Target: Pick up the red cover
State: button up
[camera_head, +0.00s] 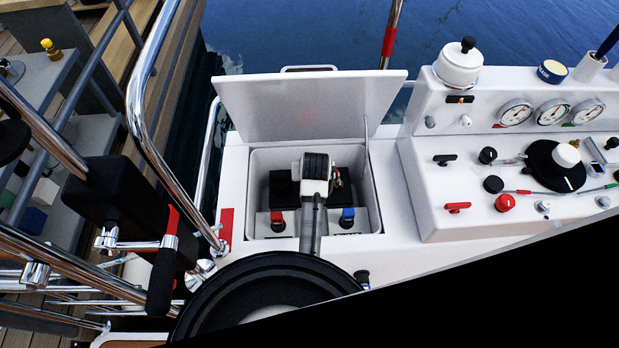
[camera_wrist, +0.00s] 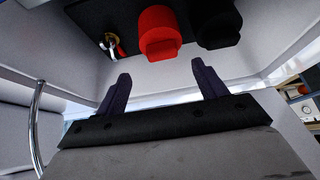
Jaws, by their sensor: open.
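The red cover (camera_wrist: 158,32) shows in the wrist view at top centre, on a dark battery-like block (camera_wrist: 85,12). In the head view I cannot make it out; my arm hides that part of the box. My gripper (camera_wrist: 161,72) is open and empty, its two dark fingers apart and pointing towards the red cover, which appears just beyond the fingertips and between them in the picture. In the head view my gripper (camera_head: 314,175) hangs over the dark block (camera_head: 283,188) inside the open white box; its fingertips are hidden there.
A black cover (camera_wrist: 215,25) sits right beside the red one, and a metal terminal (camera_wrist: 112,45) to its left. The box's raised lid (camera_head: 300,105) stands behind; its walls are close around my gripper. Red (camera_head: 277,218) and blue (camera_head: 347,216) switches sit in front.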

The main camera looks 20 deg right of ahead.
jog(key=shift+p+x, duration=0.55)
jog(key=shift+x, duration=2.8)
jog(key=shift+s+a, duration=0.1)
jog(key=shift+a, duration=0.1)
jog(key=shift+c, duration=0.3)
jog(key=c, duration=0.6)
notch_tip(320, 180, up, 10)
jog(key=shift+r+b, duration=0.1)
jog(key=shift+b, duration=0.45)
